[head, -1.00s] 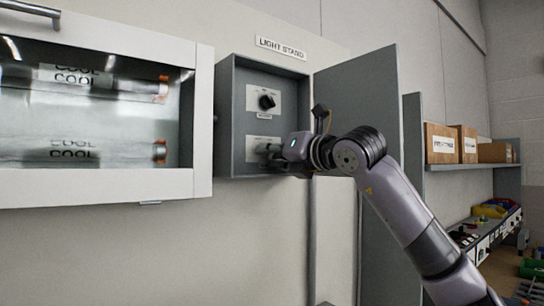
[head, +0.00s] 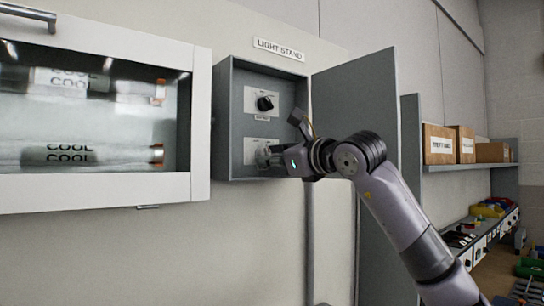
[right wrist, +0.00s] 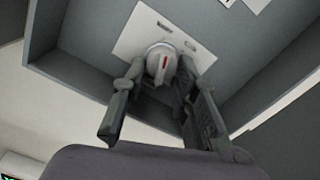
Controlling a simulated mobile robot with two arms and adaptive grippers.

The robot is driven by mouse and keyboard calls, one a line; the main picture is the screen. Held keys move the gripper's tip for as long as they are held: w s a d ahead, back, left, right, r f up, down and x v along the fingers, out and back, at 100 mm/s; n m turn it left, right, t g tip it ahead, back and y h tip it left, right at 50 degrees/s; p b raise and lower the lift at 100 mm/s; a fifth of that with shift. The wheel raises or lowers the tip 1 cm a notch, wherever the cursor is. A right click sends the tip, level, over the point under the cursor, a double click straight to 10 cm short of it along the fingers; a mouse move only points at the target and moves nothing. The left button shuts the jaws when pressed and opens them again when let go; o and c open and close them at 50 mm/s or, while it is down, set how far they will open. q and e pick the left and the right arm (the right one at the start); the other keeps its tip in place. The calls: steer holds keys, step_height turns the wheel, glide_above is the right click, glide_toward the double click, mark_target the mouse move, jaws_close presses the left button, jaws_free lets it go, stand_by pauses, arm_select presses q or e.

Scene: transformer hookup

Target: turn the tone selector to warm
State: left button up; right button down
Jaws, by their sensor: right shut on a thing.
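An open grey box (head: 226,125) under a "LIGHT STAND" sign holds two rotary knobs on pale plates. The upper knob (head: 265,103) is black. The lower knob (right wrist: 160,62) is pale grey with a red mark, and its plate lettering is too small to read. I cannot tell from the labels which one is the tone selector. My right gripper (head: 272,152) reaches into the box from the right, shut on the lower knob. In the right wrist view its fingers (right wrist: 160,85) sit on either side of that knob. My left gripper is not in view.
The box's grey door (head: 355,110) stands open to the right, close to my right arm. At left, a white-framed glass cabinet (head: 201,120) holds tubes marked "COOL". A shelf (head: 478,166) with cardboard boxes is at the far right.

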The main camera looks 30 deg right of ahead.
steer(key=shift+n, duration=0.9)
steer(key=c, duration=1.3)
jaws_free()
steer(key=shift+c, duration=0.2)
steer(key=s+d, duration=0.1)
steer(key=s, duration=1.1)
